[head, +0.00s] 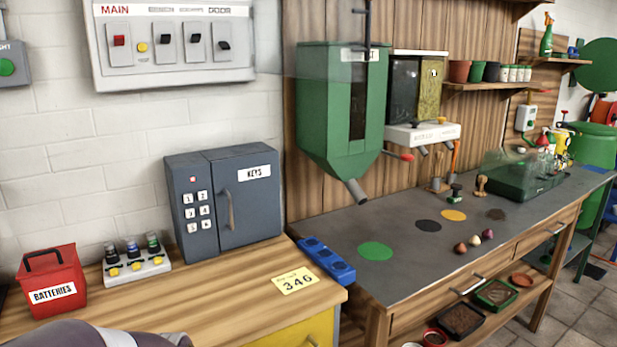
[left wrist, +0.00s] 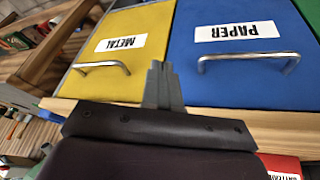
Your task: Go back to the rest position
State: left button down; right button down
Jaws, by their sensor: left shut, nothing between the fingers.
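My left gripper (left wrist: 159,82) shows in the left wrist view with its fingers together and nothing between them. It points toward the yellow METAL front (left wrist: 140,45) and the blue PAPER front (left wrist: 245,60), each with a metal handle. The fingertips overlap the border between the two fronts; I cannot tell whether they touch. In the head view a rounded grey part of mine shows at the lower left edge, and no gripper is visible there. My right gripper is in neither view.
A grey-topped workbench (head: 400,255) stands to the right. Tiled floor (head: 585,310) is free at the lower right.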

pick_arm(q)
jog(key=s+a+f+m+g+b, duration=0.15)
jog(key=s+f+g+b, duration=0.3)
jog(key=s+f, duration=0.65)
notch_tip(320, 180, up, 23)
jog(key=t+p, duration=0.1)
jog(key=p, duration=2.1)
jog(key=shift+y+p, duration=0.3)
jog(key=shift+p, duration=0.1)
